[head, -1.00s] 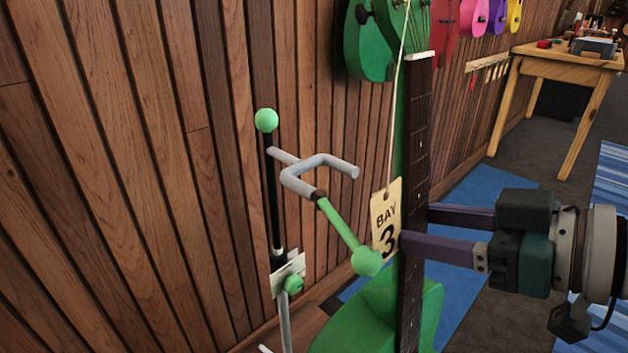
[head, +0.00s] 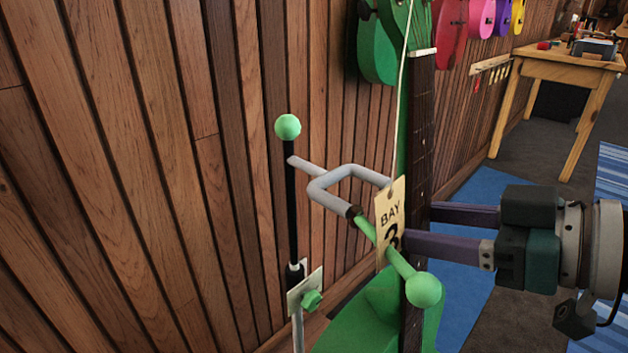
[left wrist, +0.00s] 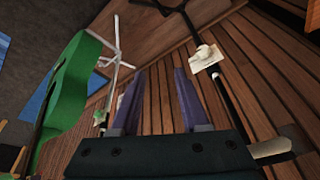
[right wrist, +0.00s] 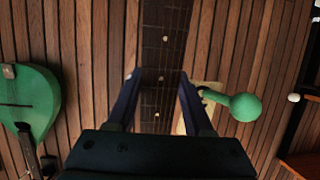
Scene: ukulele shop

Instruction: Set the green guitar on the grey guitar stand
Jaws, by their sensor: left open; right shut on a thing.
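The green guitar (head: 368,318) is upright, its dark neck (head: 418,130) running up the head view. My right gripper (head: 418,228) is shut on the neck; the neck also lies between its fingers in the right wrist view (right wrist: 158,77). The prong crosses in front of the neck in the head view; contact cannot be told. A "BAY 3" tag (head: 388,215) hangs there on a string. My left gripper (left wrist: 159,72) is open and empty.
A wood-plank wall (head: 150,180) runs along the left. Colored guitars, including a red one (head: 450,32), hang on it. A wooden table (head: 565,70) stands at the back right. The left wrist view shows another pole with a white plate (left wrist: 205,60).

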